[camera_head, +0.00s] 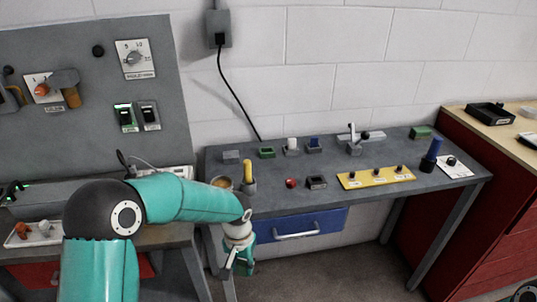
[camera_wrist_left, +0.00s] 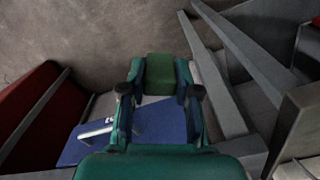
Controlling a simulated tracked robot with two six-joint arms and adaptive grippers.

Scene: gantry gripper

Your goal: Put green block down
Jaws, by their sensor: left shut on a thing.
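My left gripper (camera_head: 242,264) hangs in front of the grey table's left end, beside the blue drawer, and points down. In the left wrist view its fingers (camera_wrist_left: 158,98) are closed on a green block (camera_wrist_left: 160,75), which sits between the fingertips above the floor. In the head view the held block cannot be told apart from the teal gripper. Another green block (camera_head: 420,132) lies at the table's back right corner.
The grey table (camera_head: 330,215) carries small fixtures, a yellow panel (camera_head: 376,178), a red button (camera_head: 291,183) and a yellow-handled tool (camera_head: 248,172). The blue drawer (camera_head: 300,232) is below. A red cabinet (camera_head: 485,215) stands right. A grey panel (camera_head: 85,110) rises left.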

